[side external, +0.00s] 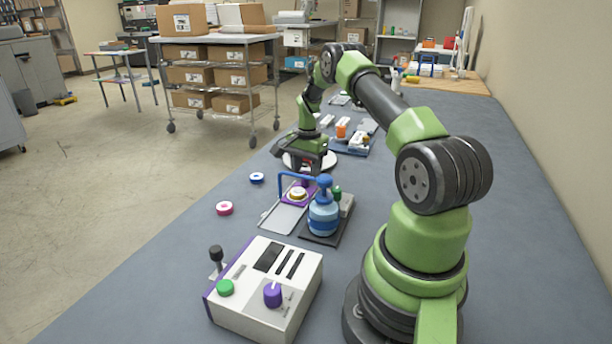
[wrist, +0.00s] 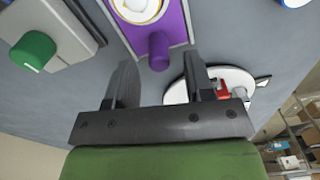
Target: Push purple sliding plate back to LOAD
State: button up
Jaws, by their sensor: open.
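The purple sliding plate (side external: 287,199) sits at the far end of a pale grey track (side external: 281,220), by a blue arch. It carries a round white and gold piece (side external: 297,194). In the wrist view the plate (wrist: 174,22) fills the top centre, and its upright purple peg (wrist: 159,50) stands at the near end. My gripper (wrist: 160,74) is open and empty, with one finger on each side of the peg's line. I cannot tell whether it touches the peg. In the side view my gripper (side external: 306,172) is low beyond the plate, its fingertips partly hidden.
A blue bottle-shaped press (side external: 323,216) stands right of the track. A white control box (side external: 265,290) with green and purple knobs is nearer. A white disc (side external: 325,162) lies beneath my gripper. Pink (side external: 224,208) and blue (side external: 257,178) rings lie on the left, with clear bench around them.

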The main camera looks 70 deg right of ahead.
notch_tip(320, 180, up, 7)
jog(key=shift+s+r, duration=0.15)
dwell(0.4)
jog(key=w+a+r+n+t, duration=0.1)
jog(key=a+r+n+t, duration=0.4)
jog(key=a+r, duration=1.35)
jog(key=s+a+r+n+t+y, duration=0.1)
jog(key=s+a+n+y, duration=0.1)
jog(key=s+a+n, duration=0.8)
jog(key=s+a, duration=0.4)
jog(key=a, duration=0.1)
jog(key=shift+s+r+n+t, duration=0.2)
jog(key=shift+s+n+t, duration=0.2)
